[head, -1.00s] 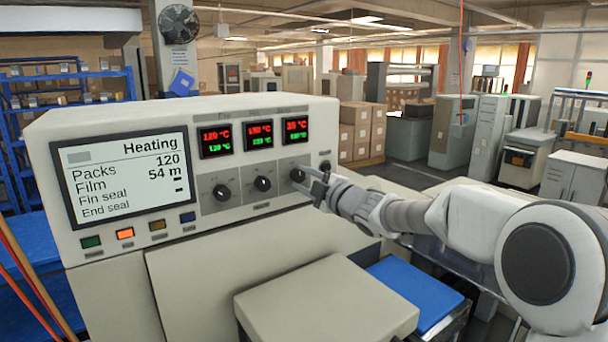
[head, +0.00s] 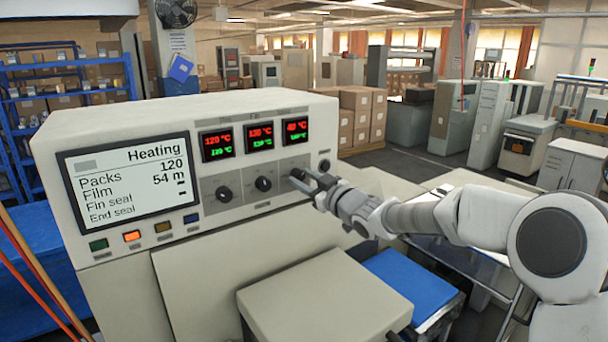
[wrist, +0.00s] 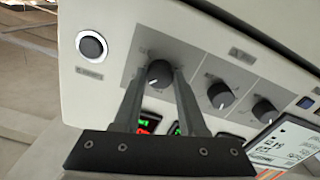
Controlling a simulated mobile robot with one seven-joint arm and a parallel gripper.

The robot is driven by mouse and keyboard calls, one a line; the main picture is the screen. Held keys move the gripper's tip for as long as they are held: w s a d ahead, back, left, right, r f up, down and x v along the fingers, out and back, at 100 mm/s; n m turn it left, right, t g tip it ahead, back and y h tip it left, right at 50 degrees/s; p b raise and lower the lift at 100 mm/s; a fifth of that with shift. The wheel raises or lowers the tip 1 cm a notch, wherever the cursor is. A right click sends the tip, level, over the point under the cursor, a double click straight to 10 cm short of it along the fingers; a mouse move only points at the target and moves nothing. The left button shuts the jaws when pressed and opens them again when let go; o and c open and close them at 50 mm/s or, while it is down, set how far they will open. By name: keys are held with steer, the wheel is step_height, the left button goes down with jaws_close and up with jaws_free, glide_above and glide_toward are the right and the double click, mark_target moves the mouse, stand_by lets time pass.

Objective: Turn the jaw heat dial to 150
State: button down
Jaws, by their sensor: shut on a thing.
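The control panel has a row of three black dials: a left dial (head: 224,194), a middle dial (head: 263,184) and a right dial. My gripper (head: 302,178) is shut on the right dial, which the fingers mostly hide in the head view. In the wrist view the right dial (wrist: 158,73) sits between the two fingertips, with its pointer partly visible. The dial labels are too small to read. Above it, the right display (head: 295,131) shows what looks like 40 °C in red over blurred green digits.
The left display (head: 216,144) reads about 120 °C and the middle display (head: 258,137) about 130 °C. A round button (wrist: 91,47) sits beside the right dial. The large screen (head: 128,180) reads Heating. A beige cover (head: 325,300) lies below my arm.

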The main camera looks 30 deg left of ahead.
steer(key=shift+m+p, duration=0.3)
steer(key=shift+m, duration=0.7)
steer(key=shift+c, duration=2.3)
jaws_free()
steer(key=b+v, duration=0.3)
steer(key=v, duration=1.4)
steer(key=shift+d, duration=0.2)
steer(key=shift+s, duration=0.1)
